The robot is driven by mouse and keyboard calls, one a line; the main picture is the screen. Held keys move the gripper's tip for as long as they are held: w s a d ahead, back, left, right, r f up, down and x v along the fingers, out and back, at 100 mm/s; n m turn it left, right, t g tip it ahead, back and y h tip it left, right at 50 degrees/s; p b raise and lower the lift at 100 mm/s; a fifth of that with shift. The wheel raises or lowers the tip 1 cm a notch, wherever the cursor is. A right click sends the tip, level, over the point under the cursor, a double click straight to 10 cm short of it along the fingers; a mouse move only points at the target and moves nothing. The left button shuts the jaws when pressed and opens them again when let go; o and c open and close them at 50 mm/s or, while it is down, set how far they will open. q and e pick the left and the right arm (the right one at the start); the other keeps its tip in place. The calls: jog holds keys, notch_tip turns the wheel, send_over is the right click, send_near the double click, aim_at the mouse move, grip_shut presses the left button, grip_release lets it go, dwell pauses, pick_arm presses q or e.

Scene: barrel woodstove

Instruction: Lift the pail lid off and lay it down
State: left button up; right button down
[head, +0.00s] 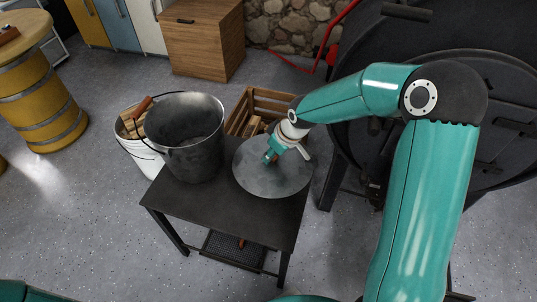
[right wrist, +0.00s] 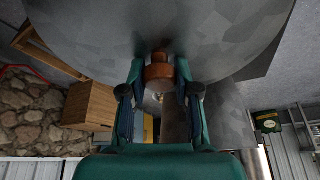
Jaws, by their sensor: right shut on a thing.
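The round grey metal lid (head: 270,178) is over the right part of the dark table, to the right of the pail. My right gripper (head: 277,156) is shut on the lid's knob from above. In the right wrist view the brown knob (right wrist: 159,74) sits between the two fingers, and the lid's top (right wrist: 210,30) fills the upper picture. I cannot tell whether the lid touches the table or hangs just above it. The grey metal pail (head: 183,150) stands upright and open on the table's left part, its inside dark. My left gripper is not in view.
The dark table (head: 215,208) is bare at its front. A white bucket (head: 140,150) with wood pieces stands behind left, and a wooden crate (head: 268,98) behind the table. The black barrel stove (head: 355,110) stands close on the right.

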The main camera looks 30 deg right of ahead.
jog(key=shift+w+d+f+b, duration=0.3)
jog(key=shift+w+f, duration=0.25)
jog(key=shift+f, duration=0.25)
pick_arm(q)
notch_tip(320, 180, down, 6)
jog(key=b, duration=0.4)
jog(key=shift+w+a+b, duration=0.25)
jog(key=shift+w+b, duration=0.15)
pick_arm(e)
jog(key=shift+s+d+f, duration=0.1)
jog(key=shift+d+f, duration=0.05)
jog(key=shift+f, duration=3.05)
pick_arm(q)
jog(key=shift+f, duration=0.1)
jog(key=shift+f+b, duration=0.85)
jog(key=shift+b, duration=0.05)
pick_arm(e)
jog(key=shift+f, duration=0.9)
jog(key=c, duration=0.8)
grip_release()
jog(key=shift+o, duration=0.2)
jog(key=shift+r, duration=0.1)
